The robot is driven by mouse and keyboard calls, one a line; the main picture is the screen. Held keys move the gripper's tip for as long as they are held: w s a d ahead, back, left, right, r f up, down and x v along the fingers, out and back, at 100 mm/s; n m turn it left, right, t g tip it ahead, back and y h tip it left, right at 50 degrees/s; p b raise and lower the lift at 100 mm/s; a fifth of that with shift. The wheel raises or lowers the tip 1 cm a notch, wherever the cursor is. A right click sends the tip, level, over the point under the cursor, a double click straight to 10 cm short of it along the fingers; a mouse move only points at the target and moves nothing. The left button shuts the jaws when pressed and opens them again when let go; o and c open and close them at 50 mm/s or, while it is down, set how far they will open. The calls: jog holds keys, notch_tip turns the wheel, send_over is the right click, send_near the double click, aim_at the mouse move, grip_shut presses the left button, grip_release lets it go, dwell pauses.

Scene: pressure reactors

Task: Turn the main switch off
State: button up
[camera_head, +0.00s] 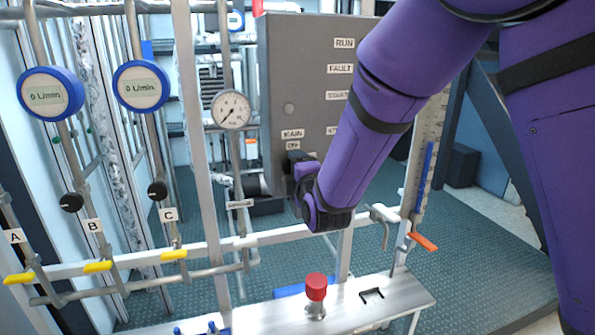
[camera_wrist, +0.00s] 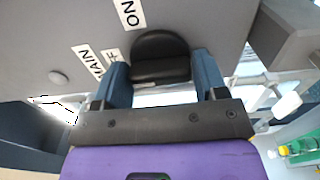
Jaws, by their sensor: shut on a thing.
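The main switch is a black rotary knob (camera_wrist: 160,56) on the front of a grey control box (camera_head: 290,70). In the wrist view my gripper (camera_wrist: 162,72) has its two blue fingers on either side of the knob, shut on it. I cannot tell which label the knob points to.
The box also bears "RUN", "FAULT" and "START" labels; my arm covers its right part. A pressure gauge (camera_head: 231,110) and pipes stand left of it. Below are a white rail (camera_head: 270,237), a red-capped valve (camera_head: 316,287) on a bench and an orange-handled valve (camera_head: 423,242).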

jog(key=shift+f, duration=0.1)
jog(key=o, duration=0.9)
jog(key=shift+c, duration=0.2)
jog(key=v, duration=1)
jog(key=shift+s, duration=0.4)
